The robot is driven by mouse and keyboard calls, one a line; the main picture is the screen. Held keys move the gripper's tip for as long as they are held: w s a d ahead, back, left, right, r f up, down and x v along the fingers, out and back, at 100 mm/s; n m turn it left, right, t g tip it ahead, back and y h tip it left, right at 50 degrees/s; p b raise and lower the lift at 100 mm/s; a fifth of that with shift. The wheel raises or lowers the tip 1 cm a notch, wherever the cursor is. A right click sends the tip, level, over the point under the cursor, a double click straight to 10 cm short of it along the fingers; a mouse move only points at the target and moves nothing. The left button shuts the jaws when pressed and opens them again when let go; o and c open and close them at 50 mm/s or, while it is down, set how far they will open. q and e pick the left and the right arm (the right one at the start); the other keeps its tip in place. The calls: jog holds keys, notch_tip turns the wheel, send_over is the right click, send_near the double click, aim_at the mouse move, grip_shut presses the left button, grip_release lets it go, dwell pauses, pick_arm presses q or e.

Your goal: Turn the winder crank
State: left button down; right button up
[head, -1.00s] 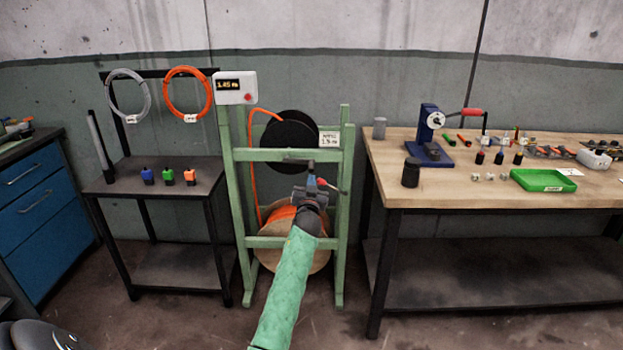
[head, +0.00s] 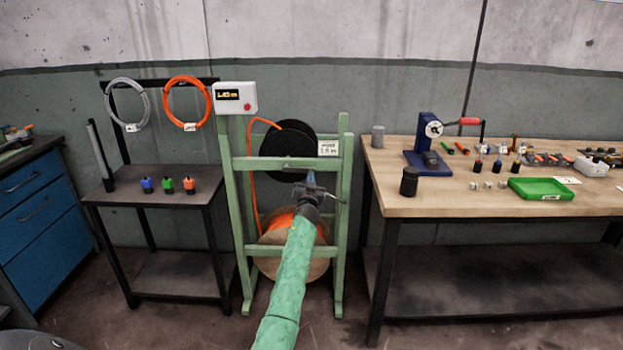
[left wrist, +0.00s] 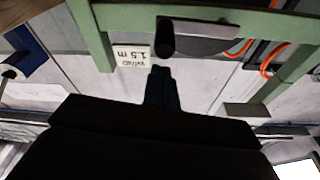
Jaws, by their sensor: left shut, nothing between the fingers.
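The winder is a black reel (head: 290,142) on a green frame (head: 232,205), with an orange cable running down to a lower spool. In the left wrist view, a grey flat crank arm (left wrist: 208,36) ends in a black knob (left wrist: 165,38). The crank arm also shows in the head view (head: 298,164) as a grey bar in front of the frame's upper crossbar. My left gripper (head: 311,174) is shut and empty just below the crank. In the left wrist view its fingertips (left wrist: 161,70) are close to the knob; whether they touch is unclear. My right gripper is out of view.
A white meter box (head: 235,98) tops the frame's left post. A label (left wrist: 132,56) reads 1.5 m. A dark side table (head: 155,188) stands left. A wooden workbench (head: 430,203) with a blue press (head: 427,140) and a green tray (head: 541,189) stands right.

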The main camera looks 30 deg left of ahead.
pick_arm(q)
jog(key=shift+f, duration=0.1)
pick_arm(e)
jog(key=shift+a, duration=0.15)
pick_arm(q)
notch_tip(320, 180, down, 3)
jog(key=m+h+b, duration=0.1)
jog(key=m, duration=0.3)
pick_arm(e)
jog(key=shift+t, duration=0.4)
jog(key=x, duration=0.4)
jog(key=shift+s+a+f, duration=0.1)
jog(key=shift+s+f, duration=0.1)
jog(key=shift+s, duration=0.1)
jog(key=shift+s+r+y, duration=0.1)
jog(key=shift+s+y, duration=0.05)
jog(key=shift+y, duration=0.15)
